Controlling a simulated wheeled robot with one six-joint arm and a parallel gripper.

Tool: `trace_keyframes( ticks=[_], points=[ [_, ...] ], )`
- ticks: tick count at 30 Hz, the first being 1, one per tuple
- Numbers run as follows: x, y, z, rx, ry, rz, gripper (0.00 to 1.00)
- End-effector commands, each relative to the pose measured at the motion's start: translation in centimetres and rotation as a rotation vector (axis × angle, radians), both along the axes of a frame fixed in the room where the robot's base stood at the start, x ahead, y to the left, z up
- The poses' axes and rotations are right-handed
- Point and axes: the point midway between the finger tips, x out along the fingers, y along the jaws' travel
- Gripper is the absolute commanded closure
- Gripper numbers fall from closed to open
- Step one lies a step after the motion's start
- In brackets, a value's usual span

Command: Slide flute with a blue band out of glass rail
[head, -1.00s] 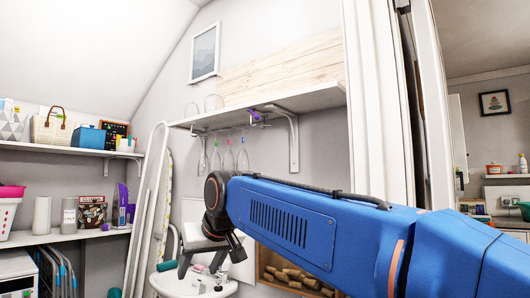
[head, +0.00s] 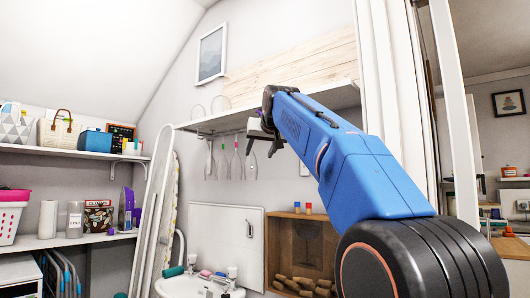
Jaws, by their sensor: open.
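Several clear flutes hang upside down in a row from a rail under the white wall shelf (head: 300,103). My gripper (head: 262,145) is open and empty, just under the shelf's front edge at the right of the row. Whether it touches a flute, I cannot tell.
A white sink (head: 190,287) with taps stands below. A wooden box (head: 303,245) with corks is to its right. Left shelves hold a basket, a blue box (head: 95,141) and bottles. A folded ironing board (head: 168,215) leans at the left. A white door frame is close on the right.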

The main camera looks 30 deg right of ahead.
Motion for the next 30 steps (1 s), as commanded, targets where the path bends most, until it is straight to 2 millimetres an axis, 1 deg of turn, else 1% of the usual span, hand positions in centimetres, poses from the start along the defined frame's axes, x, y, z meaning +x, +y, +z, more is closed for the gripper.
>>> trace_keyframes(
  ticks=[5,24,30],
  points=[
    [1.9,-0.6,-0.9,0.001,0.003,0.000,0.46],
    [11.0,-3.3,-4.9,0.001,0.003,0.000,0.46],
    [13.3,-4.1,-5.9,0.001,0.003,0.000,0.46]
  ],
)
